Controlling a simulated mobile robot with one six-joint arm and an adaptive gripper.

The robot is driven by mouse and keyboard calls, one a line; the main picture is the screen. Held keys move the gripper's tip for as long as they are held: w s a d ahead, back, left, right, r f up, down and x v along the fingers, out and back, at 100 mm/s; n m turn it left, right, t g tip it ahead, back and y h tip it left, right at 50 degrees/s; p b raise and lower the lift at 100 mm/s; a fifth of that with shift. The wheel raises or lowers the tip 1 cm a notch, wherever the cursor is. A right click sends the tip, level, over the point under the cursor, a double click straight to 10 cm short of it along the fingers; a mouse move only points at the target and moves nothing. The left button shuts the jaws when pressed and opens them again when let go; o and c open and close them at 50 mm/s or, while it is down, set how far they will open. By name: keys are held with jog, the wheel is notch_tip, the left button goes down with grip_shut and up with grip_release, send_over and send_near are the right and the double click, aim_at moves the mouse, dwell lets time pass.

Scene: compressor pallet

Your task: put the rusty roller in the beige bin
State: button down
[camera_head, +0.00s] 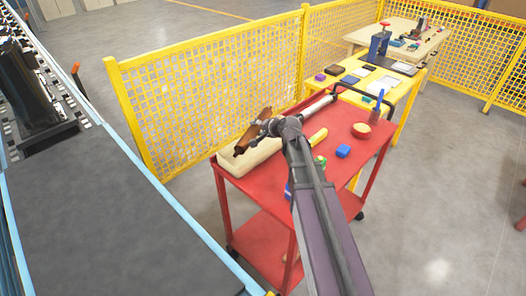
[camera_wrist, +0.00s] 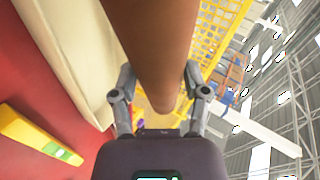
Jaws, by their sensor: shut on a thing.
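The rusty roller (camera_wrist: 155,40) is a brown cylinder between the two fingers of my gripper (camera_wrist: 158,100) in the wrist view. My gripper is shut on it. In the head view the roller (camera_head: 247,139) is tilted and lies over the beige bin (camera_head: 252,160), which stands at the left end of the red cart's top. Part of the bin is hidden behind the roller. The bin's pale wall also shows at the left of the wrist view (camera_wrist: 72,50). I cannot tell whether the roller touches the bin.
A yellow mesh fence (camera_head: 200,95) runs behind the cart. A yellow table (camera_head: 400,90) with several items stands beyond it. A dark conveyor (camera_head: 100,220) lies left.

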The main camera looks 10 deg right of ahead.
jog(key=s+a+f+b, duration=0.2)
jog(key=s+f, duration=0.1)
jog(key=s, duration=0.5)
jog(key=shift+s+a, duration=0.15)
jog(key=shift+a, duration=0.25)
jog(key=w+d+b, duration=0.1)
jog(key=w+d, duration=0.1)
jog(key=w, duration=0.4)
jog(key=w+d+f, duration=0.1)
jog(key=w+d, duration=0.2)
jog(key=w, duration=0.4)
jog(key=shift+w+d+f+b, duration=0.2)
jog(key=shift+w+d+b, duration=0.1)
jog(key=shift+d+b, duration=0.1)
jog(key=shift+w, duration=0.1)
jog(key=shift+w+d+f+b, duration=0.1)
jog(key=shift+w+f+b, duration=0.15)
jog(key=shift+f+b, duration=0.7)
jog(key=shift+w+d+f+b, duration=0.1)
jog(key=shift+w+f+b, duration=0.15)
jog(key=shift+f+b, duration=0.65)
